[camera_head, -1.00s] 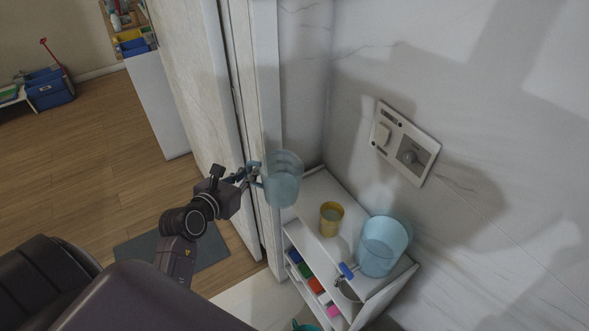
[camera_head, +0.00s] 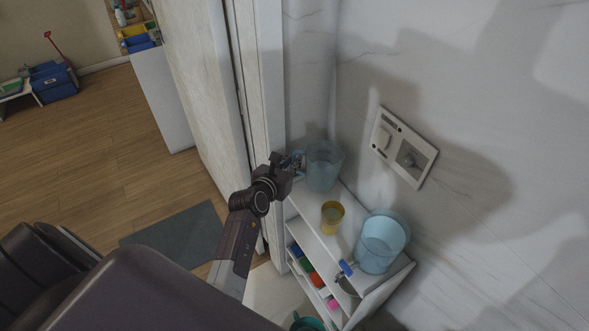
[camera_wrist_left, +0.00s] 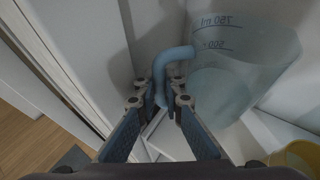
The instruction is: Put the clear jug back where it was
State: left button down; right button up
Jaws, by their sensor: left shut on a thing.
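The clear jug (camera_head: 323,168) is a bluish see-through measuring jug at the far end of the white shelf unit. It is upright at the shelf's back left corner; I cannot tell whether its base touches the top. My left gripper (camera_head: 297,163) is shut on the jug's handle. In the left wrist view the fingers (camera_wrist_left: 162,103) close around the blue handle (camera_wrist_left: 166,66), and the jug's body (camera_wrist_left: 235,65) with its printed scale stands to the right. My right gripper is not in view.
The white shelf unit (camera_head: 316,219) carries a yellow cup (camera_head: 333,216) in the middle and a larger clear blue container (camera_head: 382,244) at the near end. A marble wall with a switch panel (camera_head: 403,146) borders the right. A door edge stands left.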

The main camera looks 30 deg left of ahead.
pick_arm(q)
notch_tip(320, 180, down, 4)
jog(key=shift+r, duration=0.1)
jog(key=shift+w, duration=0.15)
jog(key=shift+f, duration=0.2)
jog(key=shift+f, duration=0.15)
jog(key=c, duration=2.3)
grip_release()
jog(key=shift+d, duration=0.1)
jog(key=shift+c, duration=0.2)
